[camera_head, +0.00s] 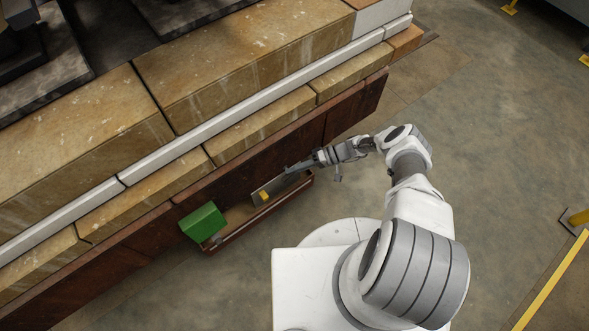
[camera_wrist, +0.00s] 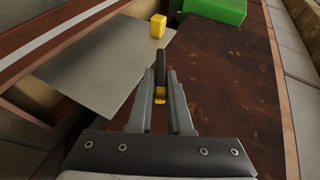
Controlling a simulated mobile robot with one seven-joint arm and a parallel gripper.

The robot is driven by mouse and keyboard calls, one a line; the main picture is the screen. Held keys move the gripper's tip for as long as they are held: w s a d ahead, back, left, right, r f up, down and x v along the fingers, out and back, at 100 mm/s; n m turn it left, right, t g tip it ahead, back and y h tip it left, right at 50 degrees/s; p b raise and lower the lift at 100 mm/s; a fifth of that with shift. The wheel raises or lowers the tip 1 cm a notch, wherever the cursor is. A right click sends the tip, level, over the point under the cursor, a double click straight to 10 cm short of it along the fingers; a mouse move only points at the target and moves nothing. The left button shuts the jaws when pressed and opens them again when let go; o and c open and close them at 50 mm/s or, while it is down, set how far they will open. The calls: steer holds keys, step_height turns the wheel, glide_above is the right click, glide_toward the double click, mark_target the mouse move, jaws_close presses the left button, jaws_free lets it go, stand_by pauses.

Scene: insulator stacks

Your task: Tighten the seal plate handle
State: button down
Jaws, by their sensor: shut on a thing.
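My gripper (camera_wrist: 161,84) is shut on a dark, narrow bar that looks like the seal plate handle (camera_wrist: 161,62). The bar stands up between the two fingers, with a small yellow part low between them. In the head view my gripper (camera_head: 299,167) reaches left to the rusty brown wall face. A flat grey plate (camera_wrist: 105,62) lies beside the fingers on the left; it also shows in the head view (camera_head: 283,184). A yellow block (camera_wrist: 158,26) sits at the plate's far edge. How the handle joins the plate is hidden by the fingers.
A green block (camera_head: 203,223) is beyond the plate, at the left end of a shallow brown-red tray (camera_head: 262,218) along the wall. A rust-brown panel (camera_wrist: 232,92) runs close on the gripper's right. Stone blocks (camera_head: 240,60) rise above. The floor (camera_head: 500,130) at right is open.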

stand_by(0.3)
steer(key=c, duration=0.9)
jaws_free()
steer(key=v, duration=1.7)
steer(key=shift+d+r, duration=0.1)
steer(key=shift+d, duration=0.05)
